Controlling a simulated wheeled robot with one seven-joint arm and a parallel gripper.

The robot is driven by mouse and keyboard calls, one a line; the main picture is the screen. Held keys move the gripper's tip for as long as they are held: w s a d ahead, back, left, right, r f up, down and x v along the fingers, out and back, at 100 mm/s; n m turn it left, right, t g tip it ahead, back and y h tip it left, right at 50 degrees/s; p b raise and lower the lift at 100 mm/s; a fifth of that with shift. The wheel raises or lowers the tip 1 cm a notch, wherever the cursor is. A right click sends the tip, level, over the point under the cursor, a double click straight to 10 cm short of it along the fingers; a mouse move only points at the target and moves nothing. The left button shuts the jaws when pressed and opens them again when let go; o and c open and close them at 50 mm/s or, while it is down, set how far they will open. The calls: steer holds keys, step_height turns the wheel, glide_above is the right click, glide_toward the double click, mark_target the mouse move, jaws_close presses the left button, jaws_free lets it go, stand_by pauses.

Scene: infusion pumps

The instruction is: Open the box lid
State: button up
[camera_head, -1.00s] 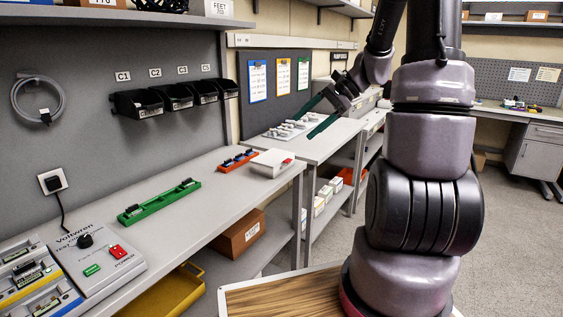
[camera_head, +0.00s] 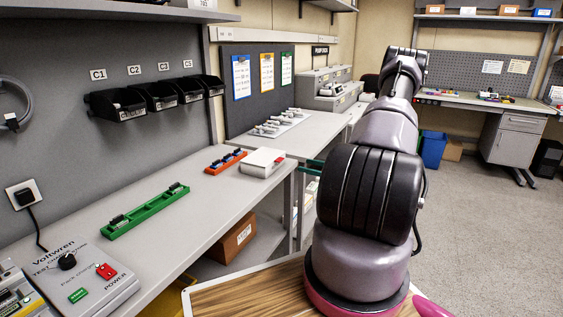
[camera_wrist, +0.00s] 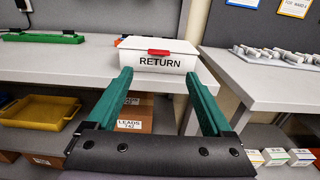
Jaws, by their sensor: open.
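The box (camera_head: 262,163) is white and stands on the right end of the near bench, with its lid shut. In the wrist view the box (camera_wrist: 158,63) shows the word RETURN on its front and a red tab (camera_wrist: 159,52) at the lid's front edge. My gripper (camera_wrist: 160,75) is open and empty, its two green fingers pointing at the box front from below and short of it. In the head view only part of the green fingers (camera_head: 311,166) shows beside the bench end; my arm hides the rest.
A red-orange rack (camera_head: 226,161) and a green rack (camera_head: 146,211) lie on the near bench left of the box. A second bench (camera_head: 310,134) with a tray of white parts stands behind. A cardboard box (camera_wrist: 134,113) and a yellow bin (camera_wrist: 42,108) are below the bench top.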

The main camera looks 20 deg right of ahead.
steer(key=x, duration=1)
steer(key=shift+a, duration=0.15)
jaws_close()
